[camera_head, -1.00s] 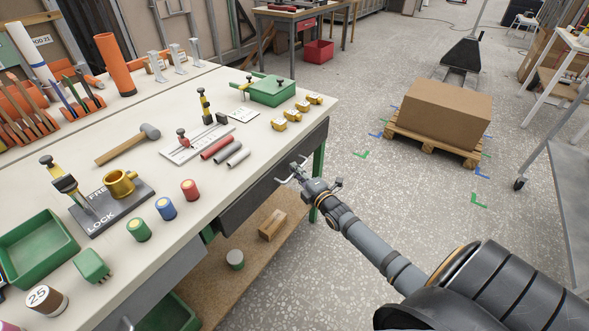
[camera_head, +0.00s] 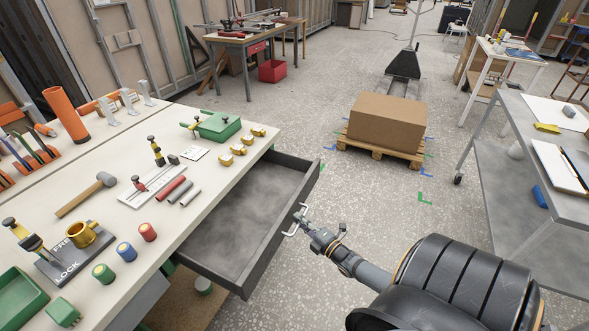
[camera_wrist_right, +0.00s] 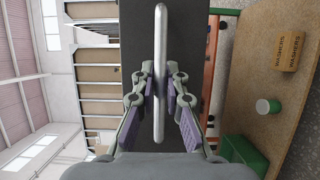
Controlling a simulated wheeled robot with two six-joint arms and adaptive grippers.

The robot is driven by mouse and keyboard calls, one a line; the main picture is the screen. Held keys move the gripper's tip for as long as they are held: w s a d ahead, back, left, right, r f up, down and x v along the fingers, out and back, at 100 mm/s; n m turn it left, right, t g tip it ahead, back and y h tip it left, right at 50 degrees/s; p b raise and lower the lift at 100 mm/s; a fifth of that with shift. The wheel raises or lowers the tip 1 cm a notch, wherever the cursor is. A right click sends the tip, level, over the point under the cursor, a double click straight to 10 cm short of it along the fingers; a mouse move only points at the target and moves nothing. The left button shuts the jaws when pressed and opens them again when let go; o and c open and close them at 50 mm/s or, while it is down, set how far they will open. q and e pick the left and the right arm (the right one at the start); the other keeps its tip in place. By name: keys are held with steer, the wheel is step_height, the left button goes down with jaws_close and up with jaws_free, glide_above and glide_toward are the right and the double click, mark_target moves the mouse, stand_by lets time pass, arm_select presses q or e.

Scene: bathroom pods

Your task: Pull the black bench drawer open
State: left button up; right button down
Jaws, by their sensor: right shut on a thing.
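The black bench drawer (camera_head: 240,222) is pulled well out from under the pale workbench top, and its grey inside looks empty. Its bar handle (camera_head: 294,220) is on the front face. My right gripper (camera_head: 303,219) is shut on this handle. In the right wrist view the bar handle (camera_wrist_right: 160,75) runs between the two fingers of the gripper (camera_wrist_right: 160,95), with the dark drawer front (camera_wrist_right: 190,25) behind it. My left gripper is not in view.
The workbench (camera_head: 120,225) carries a hammer (camera_head: 87,194), coloured cylinders and a green box (camera_head: 217,126). A cardboard box (camera_head: 386,122) on a pallet stands beyond the drawer. A grey table (camera_head: 510,110) is at the right. Floor between is clear.

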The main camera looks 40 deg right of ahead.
steer(key=shift+s+d, duration=0.1)
steer(key=shift+s, duration=0.15)
steer(key=c, duration=1.4)
jaws_free()
steer(key=shift+w, duration=0.1)
steer(key=shift+o, duration=0.2)
steer(key=s, duration=1.2)
